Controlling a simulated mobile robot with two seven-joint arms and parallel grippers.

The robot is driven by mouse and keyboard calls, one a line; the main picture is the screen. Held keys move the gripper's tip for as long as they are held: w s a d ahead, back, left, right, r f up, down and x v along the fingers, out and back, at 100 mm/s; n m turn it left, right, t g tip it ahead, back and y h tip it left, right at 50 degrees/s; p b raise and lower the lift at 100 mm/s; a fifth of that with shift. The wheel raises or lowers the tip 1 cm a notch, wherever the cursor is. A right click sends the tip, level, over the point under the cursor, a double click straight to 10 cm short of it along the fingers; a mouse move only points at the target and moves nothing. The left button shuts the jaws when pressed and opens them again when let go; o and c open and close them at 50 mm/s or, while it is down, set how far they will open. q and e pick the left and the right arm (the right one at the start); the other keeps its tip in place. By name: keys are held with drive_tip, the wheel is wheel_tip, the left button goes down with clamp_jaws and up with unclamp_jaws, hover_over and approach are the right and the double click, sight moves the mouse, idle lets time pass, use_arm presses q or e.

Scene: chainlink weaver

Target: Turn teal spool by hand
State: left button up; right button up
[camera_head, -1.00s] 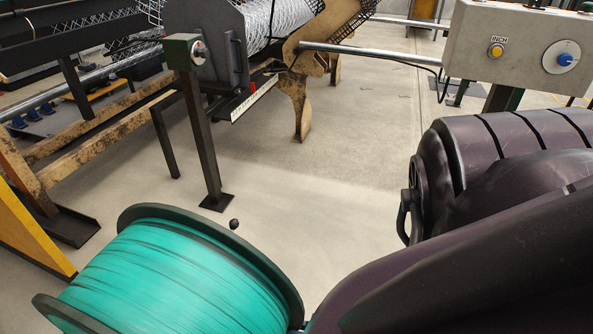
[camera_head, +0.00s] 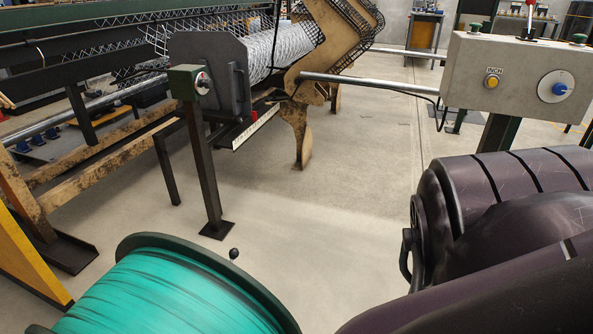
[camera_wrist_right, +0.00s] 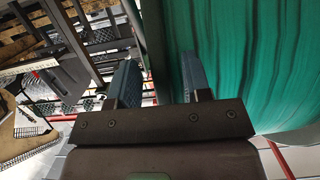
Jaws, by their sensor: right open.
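The teal spool (camera_head: 165,300) stands at the bottom of the head view, wound with teal strand between dark green flanges. Its right flange rim (camera_head: 225,268) shows, and its lower part is cut off by the frame. In the right wrist view the teal winding (camera_wrist_right: 240,60) fills the right side. My right gripper (camera_wrist_right: 160,82) is open there, and the dark flange edge appears between its two blue-grey fingers. I cannot tell whether they touch it. In the head view only my dark right arm shows, at lower right. My left gripper is not in view.
A small black knob (camera_head: 233,253) shows just beyond the flange. A green box on a post (camera_head: 205,170) stands behind the spool. A grey control box (camera_head: 525,75) with a yellow button and blue knob is at upper right. Open concrete floor lies between.

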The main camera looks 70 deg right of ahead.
drive_tip(key=p+v, duration=0.1)
drive_tip(key=v, duration=0.8)
drive_tip(key=shift+r, duration=0.15)
